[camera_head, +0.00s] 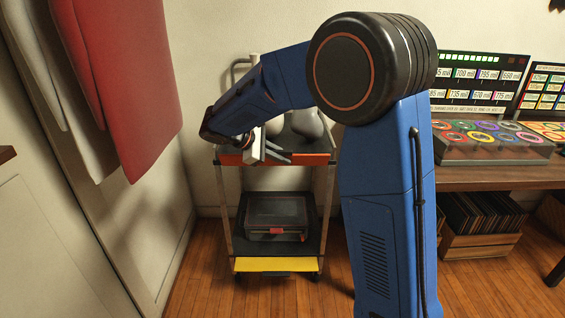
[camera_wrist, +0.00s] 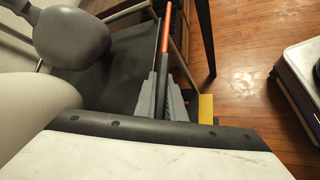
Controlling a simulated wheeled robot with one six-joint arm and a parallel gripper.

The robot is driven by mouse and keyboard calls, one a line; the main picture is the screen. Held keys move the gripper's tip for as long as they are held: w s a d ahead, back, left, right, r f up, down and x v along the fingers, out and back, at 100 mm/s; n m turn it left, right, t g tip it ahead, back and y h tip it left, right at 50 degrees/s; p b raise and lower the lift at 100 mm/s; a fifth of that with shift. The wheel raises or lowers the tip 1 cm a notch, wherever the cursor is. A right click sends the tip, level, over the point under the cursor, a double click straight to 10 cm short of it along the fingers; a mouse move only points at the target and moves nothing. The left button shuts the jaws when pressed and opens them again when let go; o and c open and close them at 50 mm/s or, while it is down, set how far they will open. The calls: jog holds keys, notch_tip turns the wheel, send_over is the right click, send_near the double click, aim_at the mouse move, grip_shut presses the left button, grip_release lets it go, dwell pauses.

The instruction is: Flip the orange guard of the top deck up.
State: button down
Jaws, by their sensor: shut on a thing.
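The orange guard (camera_head: 315,159) runs along the front edge of the cart's top deck in the head view. In the wrist view the guard (camera_wrist: 167,28) is a narrow strip seen nearly edge-on, running away from the fingers. My gripper (camera_head: 279,157) is at the guard, left of its right end. In the wrist view my gripper (camera_wrist: 161,100) has its grey fingers closed about the strip. The fingers hide part of the guard, and its exact tilt is hard to tell. The top deck (camera_wrist: 112,75) is dark and lies beside the fingers.
A grey rounded object (camera_head: 306,123) and a pale one (camera_head: 273,127) stand on the top deck. The lower deck holds a dark box (camera_head: 276,212) and has a yellow guard (camera_head: 275,265). A red cloth (camera_head: 125,80) hangs left; a table (camera_head: 500,177) stands right.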

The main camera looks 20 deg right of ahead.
jog(key=g, duration=0.1)
jog(key=w+n+g+y, duration=0.1)
jog(key=w+n+g, duration=0.1)
jog(key=shift+w+d+r+g+y, duration=0.2)
jog(key=shift+d+r+g+y, duration=0.1)
jog(key=shift+d+r, duration=0.1)
jog(key=shift+w+d+r, duration=0.1)
jog(key=shift+w, duration=0.25)
jog(key=c, duration=1.8)
grip_release()
jog(key=shift+c, duration=0.2)
jog(key=v, duration=1.2)
